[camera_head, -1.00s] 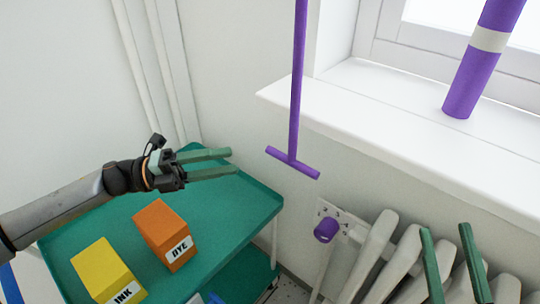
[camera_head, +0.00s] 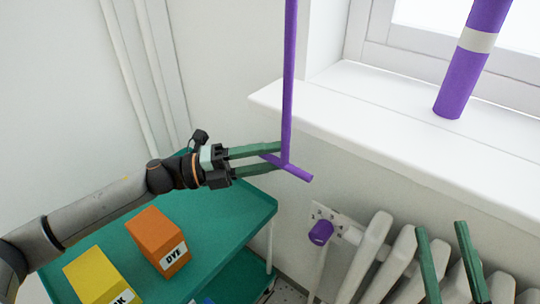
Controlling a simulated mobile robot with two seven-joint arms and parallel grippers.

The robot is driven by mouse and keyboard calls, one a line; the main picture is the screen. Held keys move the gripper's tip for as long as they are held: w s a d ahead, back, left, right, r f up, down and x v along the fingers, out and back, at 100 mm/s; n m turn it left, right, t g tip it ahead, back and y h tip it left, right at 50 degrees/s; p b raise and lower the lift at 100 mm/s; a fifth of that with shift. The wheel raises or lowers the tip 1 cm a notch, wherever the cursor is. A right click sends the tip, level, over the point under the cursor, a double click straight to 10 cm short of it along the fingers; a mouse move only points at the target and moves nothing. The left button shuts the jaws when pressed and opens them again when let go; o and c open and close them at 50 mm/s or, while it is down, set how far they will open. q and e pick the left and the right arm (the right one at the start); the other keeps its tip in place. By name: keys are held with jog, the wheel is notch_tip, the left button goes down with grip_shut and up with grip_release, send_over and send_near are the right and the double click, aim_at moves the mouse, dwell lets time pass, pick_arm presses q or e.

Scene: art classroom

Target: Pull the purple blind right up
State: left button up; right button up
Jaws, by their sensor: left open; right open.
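A purple pull cord (camera_head: 289,80) hangs down in front of the wall and ends in a purple T-shaped handle (camera_head: 298,173). My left gripper (camera_head: 280,158) is open with its green fingers pointing right. Its fingertips are at the handle, one above and one below the left part of the crossbar, close to the cord. I cannot tell whether they touch it. My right gripper (camera_head: 441,228) is open and empty at the lower right, in front of the radiator. The blind itself cannot be made out; the cord's top is out of view.
A white windowsill (camera_head: 340,110) holds a purple cylinder with a pale band (camera_head: 462,82). A white radiator (camera_head: 375,245) and a purple knob (camera_head: 320,232) are below. A green trolley (camera_head: 225,215) carries an orange dye box (camera_head: 155,235) and a yellow ink box (camera_head: 95,275).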

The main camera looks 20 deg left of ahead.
pick_arm(q)
jog(key=shift+c, duration=0.2)
grip_shut()
dwell(1.1)
